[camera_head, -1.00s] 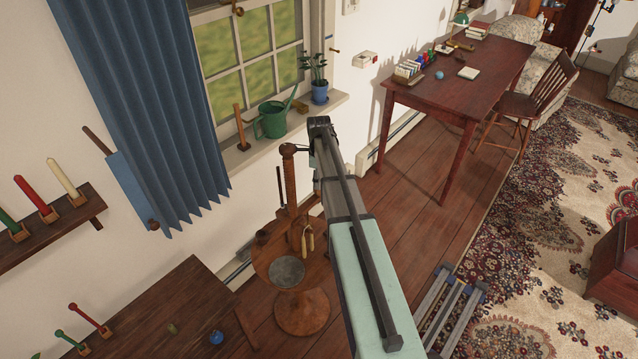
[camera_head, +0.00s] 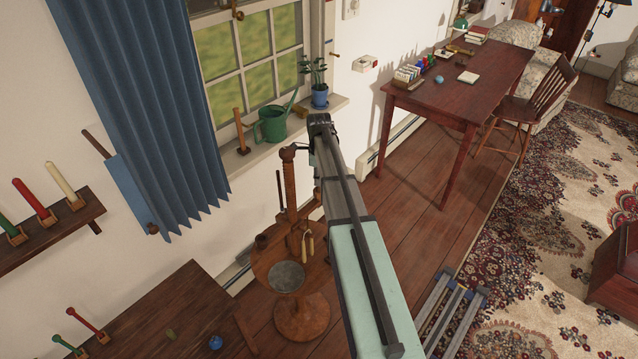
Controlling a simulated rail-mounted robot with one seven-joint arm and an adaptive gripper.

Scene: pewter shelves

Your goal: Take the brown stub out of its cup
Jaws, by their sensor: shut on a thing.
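A brown upright stick (camera_head: 239,126) stands in a small brown base (camera_head: 244,150) at the left end of the windowsill. A small dark brown cup-like thing (camera_head: 261,242) sits on the round wooden stand (camera_head: 262,262); whether anything is in it is too small to tell. I cannot tell which of these, if either, is the brown stub. My arm reaches up from the bottom to the windowsill's right side. My gripper cannot be made out; the arm's upper end faces away and hides what is behind it.
A green watering can (camera_head: 271,124) and a potted plant in a blue pot (camera_head: 320,96) stand on the sill. The stand has a tall wooden post (camera_head: 289,175). A dark table (camera_head: 165,305) is at lower left, with a blue curtain (camera_head: 150,110) above. Floor right of the arm is partly clear.

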